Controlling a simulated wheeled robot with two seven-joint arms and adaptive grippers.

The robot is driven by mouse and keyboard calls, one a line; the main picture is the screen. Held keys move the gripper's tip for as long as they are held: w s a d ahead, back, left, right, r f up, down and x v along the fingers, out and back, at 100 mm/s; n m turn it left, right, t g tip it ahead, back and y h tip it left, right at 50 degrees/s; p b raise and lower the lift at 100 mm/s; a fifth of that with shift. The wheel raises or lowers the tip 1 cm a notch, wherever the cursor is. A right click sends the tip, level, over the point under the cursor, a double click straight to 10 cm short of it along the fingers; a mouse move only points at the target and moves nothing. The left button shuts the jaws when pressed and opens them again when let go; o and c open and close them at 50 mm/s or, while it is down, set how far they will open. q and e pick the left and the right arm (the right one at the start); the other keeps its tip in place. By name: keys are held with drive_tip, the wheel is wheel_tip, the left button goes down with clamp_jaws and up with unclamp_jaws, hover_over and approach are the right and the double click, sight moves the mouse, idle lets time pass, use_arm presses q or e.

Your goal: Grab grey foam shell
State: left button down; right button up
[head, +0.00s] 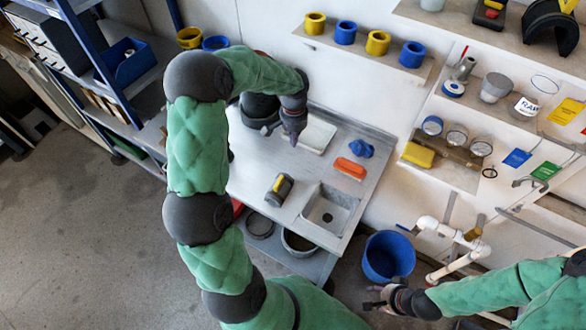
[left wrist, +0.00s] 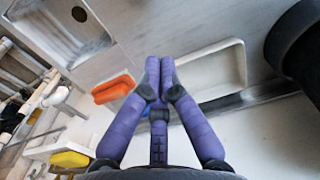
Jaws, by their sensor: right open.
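A dark grey, arch-shaped shell (head: 550,27) sits on the upper shelf at the far right of the head view. It looks most like the foam shell, though I cannot tell its material. My left gripper (head: 293,138) points down over the bench beside a white tray, far from that shell. In the left wrist view its purple fingers (left wrist: 159,66) are together at the tips with nothing seen between them. My right gripper (head: 374,298) is open and empty at the lower right, near a blue bucket (head: 388,258).
The metal bench (head: 250,168) holds the white tray (head: 317,137), an orange block (head: 350,168), a blue part (head: 361,148), a dark yellow-marked block (head: 279,190) and a sink (head: 329,210). A large black object (head: 259,108) stands close behind my left forearm. White pipes (head: 460,240) are near my right gripper.

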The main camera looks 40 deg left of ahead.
sight(278, 181)
use_arm(q)
drive_tip(key=f+b, duration=0.1)
drive_tip(key=f, duration=0.3)
drive_tip(key=f+b, duration=0.2)
drive_tip(key=f, duration=0.3)
drive_tip(key=f+b, duration=0.2)
drive_tip(key=f, duration=0.2)
drive_tip(key=shift+w+f, duration=0.25)
drive_tip(key=shift+w, duration=0.05)
drive_tip(key=s, duration=0.1)
drive_tip(key=s+b, duration=0.1)
drive_tip(key=s, duration=0.1)
drive_tip(key=shift+d+r, duration=0.2)
drive_tip(key=shift+s, duration=0.3)
drive_tip(key=shift+s+d, duration=0.15)
drive_tip(key=shift+s, duration=1.15)
drive_tip(key=shift+s+d, duration=0.2)
drive_tip(key=shift+s, duration=1.15)
drive_tip(key=shift+s+d, duration=0.15)
drive_tip(key=shift+s, duration=1.15)
